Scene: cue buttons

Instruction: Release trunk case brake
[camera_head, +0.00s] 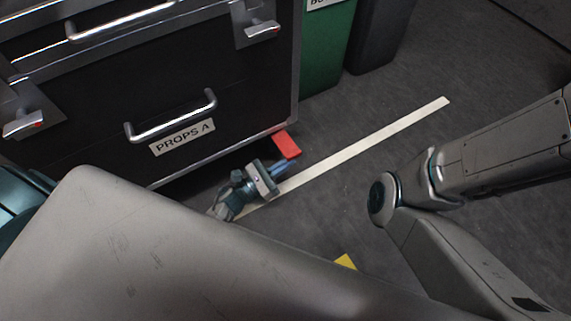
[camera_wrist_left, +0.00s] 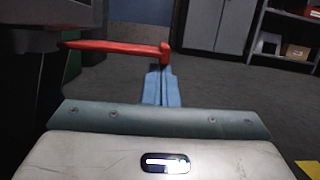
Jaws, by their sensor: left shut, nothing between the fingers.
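The black trunk case (camera_head: 75,120), labelled PROPS A, stands at the left of the head view. A flat red brake pedal (camera_head: 287,145) sticks out low from its right end. In the left wrist view the pedal (camera_wrist_left: 115,48) is seen nearly edge-on, running across from the case at left. My left gripper (camera_head: 281,169) is low near the floor, just in front of the pedal. Its blue fingers (camera_wrist_left: 161,84) are shut and empty, with their tips close below the pedal's free end. I cannot tell whether they touch it. My right gripper is out of view.
A pale tape strip (camera_head: 375,143) runs across the dark floor. A green bin (camera_head: 325,45) and a dark bin (camera_head: 377,38) stand behind the case. A yellow patch (camera_head: 346,262) shows on the floor. Beyond are a grey cabinet (camera_wrist_left: 216,25) and shelving (camera_wrist_left: 287,58). The floor right of the pedal is clear.

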